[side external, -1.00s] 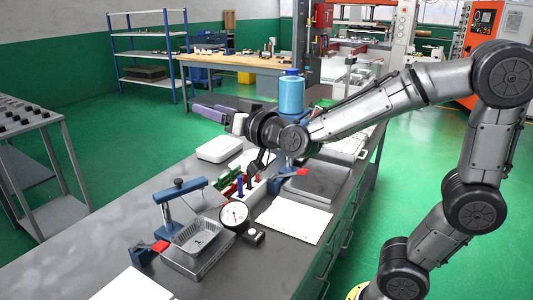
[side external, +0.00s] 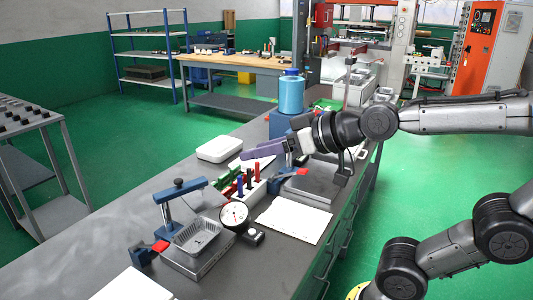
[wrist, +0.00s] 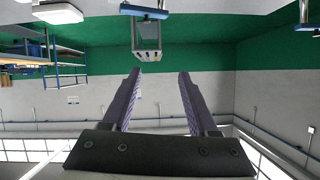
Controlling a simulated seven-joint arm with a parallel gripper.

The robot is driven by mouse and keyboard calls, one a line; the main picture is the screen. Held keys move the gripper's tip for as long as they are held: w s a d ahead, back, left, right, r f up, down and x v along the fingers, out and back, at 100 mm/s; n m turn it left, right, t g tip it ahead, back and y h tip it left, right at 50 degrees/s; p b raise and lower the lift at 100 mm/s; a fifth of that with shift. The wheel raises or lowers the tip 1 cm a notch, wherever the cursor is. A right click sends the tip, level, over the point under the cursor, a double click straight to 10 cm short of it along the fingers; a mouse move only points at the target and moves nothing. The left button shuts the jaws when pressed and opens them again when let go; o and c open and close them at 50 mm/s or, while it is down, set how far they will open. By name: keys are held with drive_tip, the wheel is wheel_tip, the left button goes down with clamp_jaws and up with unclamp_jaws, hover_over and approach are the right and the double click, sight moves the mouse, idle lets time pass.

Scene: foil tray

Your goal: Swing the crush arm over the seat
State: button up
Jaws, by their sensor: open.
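A dial gauge (side external: 234,215) stands right of the seat. Red, green and blue pegs in a rack (side external: 250,188) stand below my gripper. A white container (side external: 219,149), blue bottle (side external: 291,95) and paper sheet (side external: 294,220) are nearby. The bench's left front is mostly clear.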

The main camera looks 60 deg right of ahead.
drive_tip(key=shift+s+f, duration=0.35)
drive_tip(key=shift+s, duration=0.15)
